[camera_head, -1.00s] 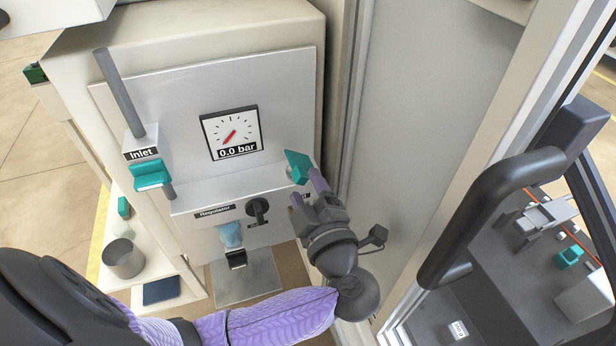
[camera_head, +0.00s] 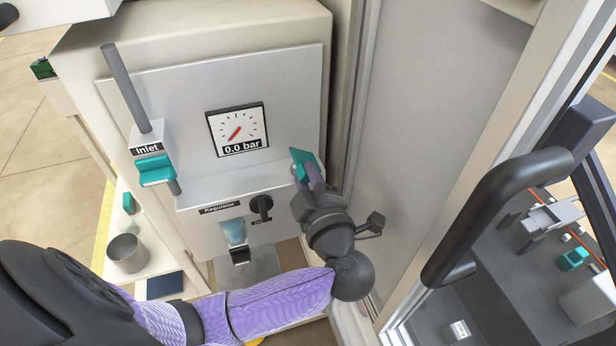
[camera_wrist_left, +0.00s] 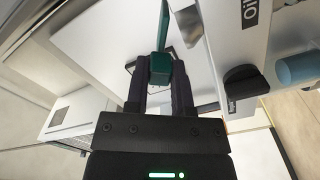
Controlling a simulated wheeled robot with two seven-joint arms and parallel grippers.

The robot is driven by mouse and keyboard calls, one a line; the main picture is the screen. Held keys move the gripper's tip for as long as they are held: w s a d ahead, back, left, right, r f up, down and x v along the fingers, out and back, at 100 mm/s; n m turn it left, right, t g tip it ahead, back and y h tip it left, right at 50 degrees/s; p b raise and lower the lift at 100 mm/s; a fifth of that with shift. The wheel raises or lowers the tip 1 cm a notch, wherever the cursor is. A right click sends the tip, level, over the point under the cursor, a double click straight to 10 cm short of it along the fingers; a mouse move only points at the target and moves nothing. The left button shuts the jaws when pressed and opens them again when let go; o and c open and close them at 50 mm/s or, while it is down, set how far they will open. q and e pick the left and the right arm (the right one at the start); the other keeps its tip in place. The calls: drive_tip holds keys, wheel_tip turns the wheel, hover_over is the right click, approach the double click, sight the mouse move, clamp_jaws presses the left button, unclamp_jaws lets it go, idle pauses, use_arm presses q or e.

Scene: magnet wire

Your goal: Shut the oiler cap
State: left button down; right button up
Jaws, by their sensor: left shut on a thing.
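The oiler cap is a teal flap (camera_head: 302,159) at the right end of the panel's ledge, standing tilted up. My left gripper (camera_head: 309,177) is at its lower part, coming from below right. In the left wrist view the teal piece (camera_wrist_left: 162,40) sits between the two dark fingertips (camera_wrist_left: 159,72), which are shut on it. My right gripper is not in view.
A gauge (camera_head: 238,129) reads 0.0 bar. A teal inlet lever (camera_head: 156,169), a black regulator knob (camera_head: 261,205) and a blue bowl (camera_head: 233,232) are to the left. A grey cabinet wall (camera_head: 420,110) stands close on the right. A metal cup (camera_head: 127,254) is on the lower-left shelf.

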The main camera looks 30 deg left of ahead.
use_arm(q)
drive_tip(key=shift+f, duration=0.1)
drive_tip(key=n, duration=0.2)
drive_tip(key=f+n+b, duration=0.1)
drive_tip(key=n, duration=0.1)
drive_tip(key=f+n, duration=0.1)
drive_tip(key=n, duration=0.1)
drive_tip(key=shift+s+a, duration=0.2)
drive_tip(key=shift+s, duration=0.1)
idle(0.3)
drive_tip(key=shift+c, duration=2.4)
unclamp_jaws()
